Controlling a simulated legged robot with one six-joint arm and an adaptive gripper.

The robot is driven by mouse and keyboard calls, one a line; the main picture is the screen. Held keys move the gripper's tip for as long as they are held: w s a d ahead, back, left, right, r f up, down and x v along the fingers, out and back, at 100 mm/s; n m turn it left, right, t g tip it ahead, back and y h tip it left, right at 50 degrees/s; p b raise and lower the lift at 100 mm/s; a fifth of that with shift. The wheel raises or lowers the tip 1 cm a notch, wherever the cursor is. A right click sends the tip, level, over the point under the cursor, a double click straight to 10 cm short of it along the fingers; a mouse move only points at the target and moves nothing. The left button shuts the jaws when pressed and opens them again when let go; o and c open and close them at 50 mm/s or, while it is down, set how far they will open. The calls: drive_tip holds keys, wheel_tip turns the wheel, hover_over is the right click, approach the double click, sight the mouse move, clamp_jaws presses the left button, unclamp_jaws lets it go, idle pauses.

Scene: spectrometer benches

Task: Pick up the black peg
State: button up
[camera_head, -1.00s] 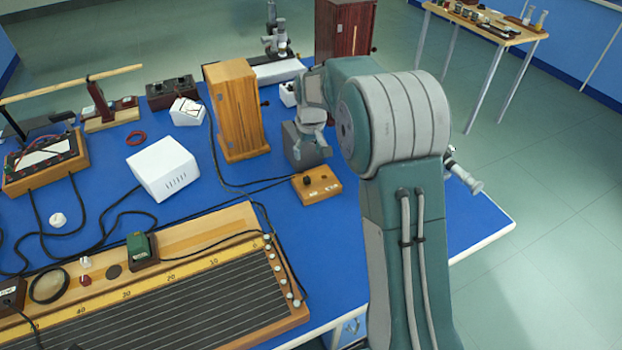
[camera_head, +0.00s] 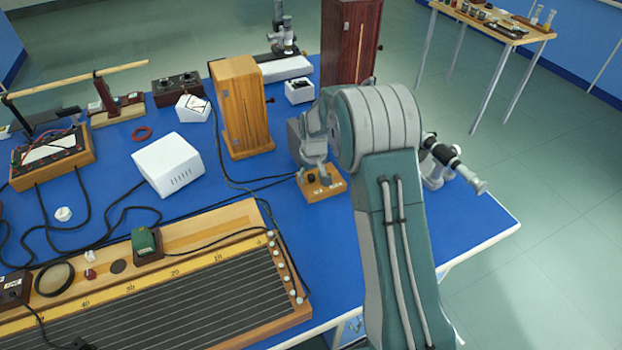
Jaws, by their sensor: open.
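The black peg (camera_head: 311,179) stands upright on a small wooden block (camera_head: 322,191) on the blue bench. It shows as a small dark knob, partly covered by my gripper. My gripper (camera_head: 315,168) is open and points down right above the block, with its fingers close to the peg. I cannot tell whether the fingers touch the peg or straddle it. My arm covers the bench to the right of the block.
A tall wooden box (camera_head: 239,110) stands behind and left of the block. A white box (camera_head: 167,164) is farther left. A ruled wooden board (camera_head: 190,300) lies in front. Black cables run across the bench (camera_head: 250,183) to the block. A microscope-like instrument (camera_head: 450,165) stands right of my arm.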

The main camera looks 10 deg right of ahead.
clamp_jaws()
